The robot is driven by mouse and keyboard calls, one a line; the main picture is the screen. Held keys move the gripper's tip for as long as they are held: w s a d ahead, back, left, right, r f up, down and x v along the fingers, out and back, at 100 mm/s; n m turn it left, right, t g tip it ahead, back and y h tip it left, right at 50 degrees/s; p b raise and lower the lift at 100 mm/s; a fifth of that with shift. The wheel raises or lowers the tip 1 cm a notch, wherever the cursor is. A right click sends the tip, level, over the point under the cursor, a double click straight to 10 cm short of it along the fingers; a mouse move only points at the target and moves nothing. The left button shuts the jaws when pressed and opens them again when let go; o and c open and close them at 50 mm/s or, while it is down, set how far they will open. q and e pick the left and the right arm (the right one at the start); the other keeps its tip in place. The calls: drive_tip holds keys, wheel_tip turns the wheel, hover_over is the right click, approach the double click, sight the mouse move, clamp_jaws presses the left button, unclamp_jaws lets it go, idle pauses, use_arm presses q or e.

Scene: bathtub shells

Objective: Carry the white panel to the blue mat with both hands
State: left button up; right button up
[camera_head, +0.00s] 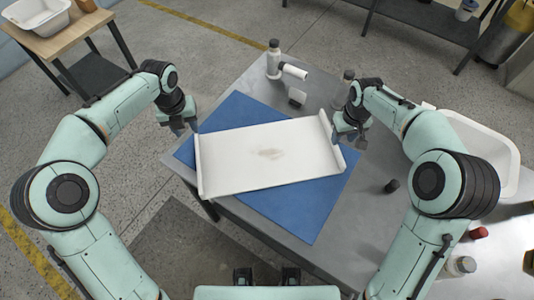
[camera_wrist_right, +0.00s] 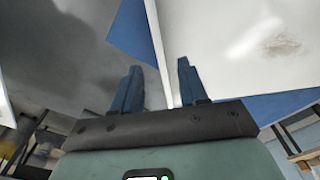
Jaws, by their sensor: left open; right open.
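The white panel (camera_head: 265,160) lies on the blue mat (camera_head: 300,215), with upturned ends at left and right and a brownish smudge in its middle. The mat shows around it at the back left and front right. My left gripper (camera_head: 184,130) is open beside the panel's back left corner. My right gripper (camera_head: 352,140) is open at the panel's right end. In the right wrist view, the panel (camera_wrist_right: 230,40) has its end edge running down between my two open fingers (camera_wrist_right: 158,85); I cannot tell whether they touch it. The mat (camera_wrist_right: 133,35) shows beyond.
The grey table (camera_head: 235,95) carries bottles (camera_head: 273,58) behind the mat. A white tub (camera_head: 485,150) stands at the right, and a small dark cylinder (camera_head: 391,186) near my right arm. A wooden side table (camera_head: 65,42) with a white tray (camera_head: 35,15) is back left.

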wheel_tip(320, 180, up, 5)
drive_tip(key=shift+s+r, duration=0.1)
drive_tip(key=shift+s, duration=0.05)
drive_tip(key=shift+s, duration=0.1)
idle(0.6)
